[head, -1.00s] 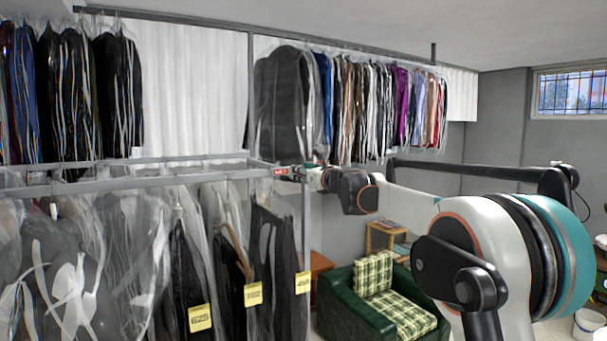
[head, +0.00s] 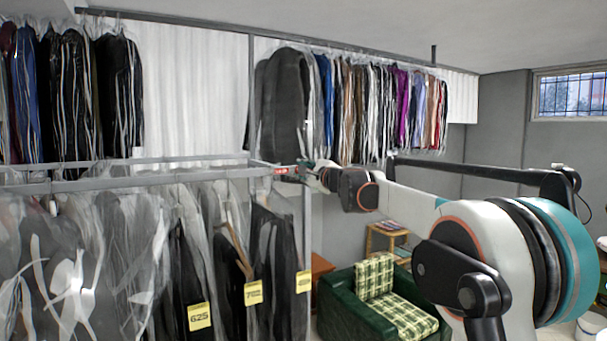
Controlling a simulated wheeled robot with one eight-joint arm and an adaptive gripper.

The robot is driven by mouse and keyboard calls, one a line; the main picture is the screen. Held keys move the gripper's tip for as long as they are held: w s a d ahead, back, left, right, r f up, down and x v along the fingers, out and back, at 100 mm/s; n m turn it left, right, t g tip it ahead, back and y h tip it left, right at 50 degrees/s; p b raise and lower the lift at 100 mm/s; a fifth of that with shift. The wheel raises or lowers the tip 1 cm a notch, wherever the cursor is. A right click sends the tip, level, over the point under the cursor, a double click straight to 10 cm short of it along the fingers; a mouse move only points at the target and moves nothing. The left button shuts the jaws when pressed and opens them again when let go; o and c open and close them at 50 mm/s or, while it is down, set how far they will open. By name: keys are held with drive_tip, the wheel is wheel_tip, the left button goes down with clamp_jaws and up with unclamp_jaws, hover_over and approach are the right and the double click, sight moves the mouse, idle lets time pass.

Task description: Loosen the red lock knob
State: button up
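A small red piece (head: 280,171), which looks like the lock knob, sits at the right end of the grey clothes rack's upper rail (head: 140,180). My arm reaches in from the right, and my gripper (head: 297,172) is at the red piece, just to its right. At this distance it looks as if they meet, but I cannot tell whether the fingers are around the knob or only beside it. The finger opening is too small to make out. Part of the knob may be hidden by the gripper.
Bagged garments with yellow number tags (head: 200,317) hang close under the rack. More clothes (head: 350,105) hang from a high rail behind. A green armchair with plaid cushions (head: 385,300) and a small wooden stand (head: 384,238) are below my arm.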

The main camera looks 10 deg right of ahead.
drive_tip(key=n, duration=0.5)
drive_tip(key=shift+f+n, duration=0.1)
drive_tip(key=shift+n, duration=0.3)
idle(0.4)
drive_tip(key=o, duration=1.1)
drive_tip(key=shift+a, duration=0.1)
drive_tip(key=shift+c, duration=0.2)
drive_tip(key=shift+s, duration=0.1)
drive_tip(key=v, duration=1.2)
drive_tip(key=shift+b, duration=0.3)
